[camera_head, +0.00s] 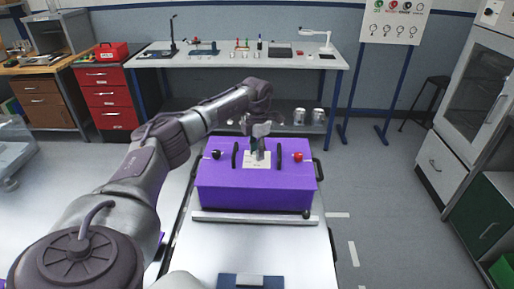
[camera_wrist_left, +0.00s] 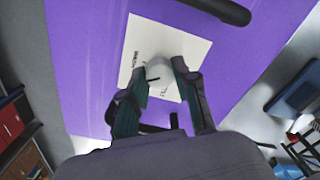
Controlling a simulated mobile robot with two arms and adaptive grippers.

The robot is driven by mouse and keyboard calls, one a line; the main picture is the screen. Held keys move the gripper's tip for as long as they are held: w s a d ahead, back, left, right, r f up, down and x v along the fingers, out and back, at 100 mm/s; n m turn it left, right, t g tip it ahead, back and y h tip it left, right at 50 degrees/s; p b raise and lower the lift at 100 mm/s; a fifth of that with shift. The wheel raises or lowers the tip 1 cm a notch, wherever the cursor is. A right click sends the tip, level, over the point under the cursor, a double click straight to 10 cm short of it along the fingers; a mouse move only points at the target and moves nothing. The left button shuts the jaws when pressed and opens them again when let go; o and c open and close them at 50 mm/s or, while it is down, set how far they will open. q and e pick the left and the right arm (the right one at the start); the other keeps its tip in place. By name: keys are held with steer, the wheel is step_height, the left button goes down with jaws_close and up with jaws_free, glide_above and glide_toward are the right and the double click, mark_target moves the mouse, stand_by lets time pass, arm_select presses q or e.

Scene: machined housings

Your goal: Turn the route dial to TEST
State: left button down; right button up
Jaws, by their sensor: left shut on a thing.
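A purple box-shaped housing (camera_head: 256,196) stands on the white table. A white label plate (camera_head: 249,165) lies on its top, between two black handles. In the left wrist view the plate (camera_wrist_left: 190,45) carries printed words too blurred to read. The route dial (camera_wrist_left: 159,73) is a round white knob with a dark pointer line, on that plate. My left gripper (camera_wrist_left: 158,82) is shut on the dial, one finger at each side. In the head view my left gripper (camera_head: 257,150) hangs over the plate and hides the dial. My right gripper does not show.
A black knob (camera_head: 216,154) and a red knob (camera_head: 298,157) flank the handles on the housing top. A pale bar (camera_head: 255,217) runs along its front. A blue block (camera_head: 250,281) lies at the table's near end. A workbench (camera_head: 240,60) stands behind.

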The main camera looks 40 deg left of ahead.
arm_select(q)
steer(key=n+p, duration=0.1)
steer(key=n, duration=0.3)
steer(key=shift+r+n+p, duration=0.1)
steer(key=shift+n+p, duration=0.2)
steer(key=n+p, duration=0.1)
steer(key=n, duration=0.2)
steer(key=shift+n, duration=0.4)
steer(key=n+p, duration=0.2)
steer(key=n, duration=0.2)
steer(key=shift+n+p, duration=0.8)
steer(key=shift+n, duration=1.4)
steer(key=c, duration=0.9)
jaws_free()
steer(key=shift+o, duration=0.2)
